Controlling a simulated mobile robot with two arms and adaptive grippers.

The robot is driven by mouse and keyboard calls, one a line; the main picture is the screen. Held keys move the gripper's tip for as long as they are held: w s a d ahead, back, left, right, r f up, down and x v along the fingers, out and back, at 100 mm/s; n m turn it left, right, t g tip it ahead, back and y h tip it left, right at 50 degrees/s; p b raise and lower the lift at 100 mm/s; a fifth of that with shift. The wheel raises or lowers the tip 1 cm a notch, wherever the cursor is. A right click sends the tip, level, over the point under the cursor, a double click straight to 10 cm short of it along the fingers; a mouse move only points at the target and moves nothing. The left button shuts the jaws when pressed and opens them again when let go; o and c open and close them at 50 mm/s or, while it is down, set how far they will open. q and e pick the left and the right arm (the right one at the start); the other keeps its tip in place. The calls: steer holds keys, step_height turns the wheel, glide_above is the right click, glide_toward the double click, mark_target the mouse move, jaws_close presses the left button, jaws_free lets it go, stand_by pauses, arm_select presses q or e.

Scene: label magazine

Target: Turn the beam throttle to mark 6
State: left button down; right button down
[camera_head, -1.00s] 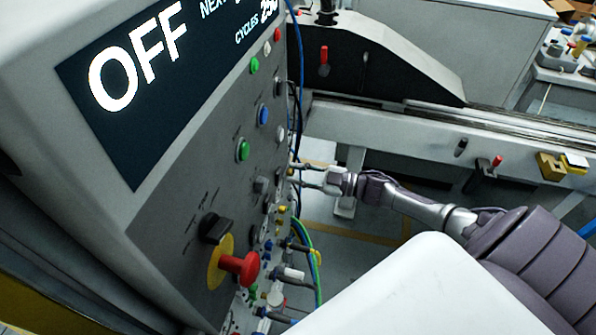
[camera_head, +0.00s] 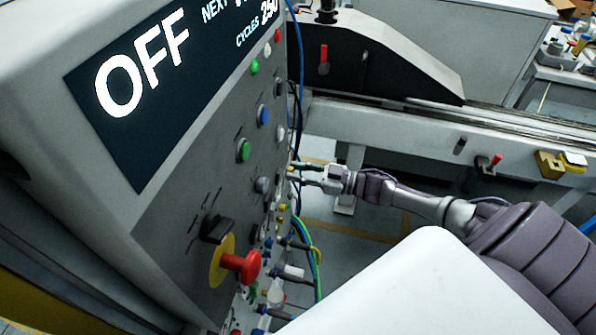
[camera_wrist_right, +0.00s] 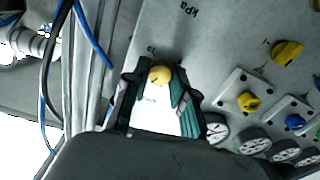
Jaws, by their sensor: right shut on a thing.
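My right gripper (camera_head: 294,173) is at the far side edge of the grey control panel (camera_head: 180,220), reaching in from the right. In the right wrist view my right gripper (camera_wrist_right: 159,82) has its two fingers on either side of a round yellow knob (camera_wrist_right: 159,75) and is shut on it. The knob has a dark mark on its face. A printed number is partly visible beside it, and "kPa" is printed farther up the panel. No legible label names the knob as the beam throttle, and its setting cannot be read. My left gripper is not in view.
A red mushroom button (camera_head: 240,265) and a black rotary switch (camera_head: 217,229) stick out of the panel. In the wrist view a yellow handle (camera_wrist_right: 288,52), a yellow knob (camera_wrist_right: 249,101), a blue knob (camera_wrist_right: 294,122) and several gauges lie right. Blue and black cables hang left.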

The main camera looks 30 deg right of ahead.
steer(key=c, duration=0.9)
jaws_free()
steer(key=shift+c, duration=0.2)
steer(key=shift+s+d, duration=0.1)
steer(key=v, duration=1.2)
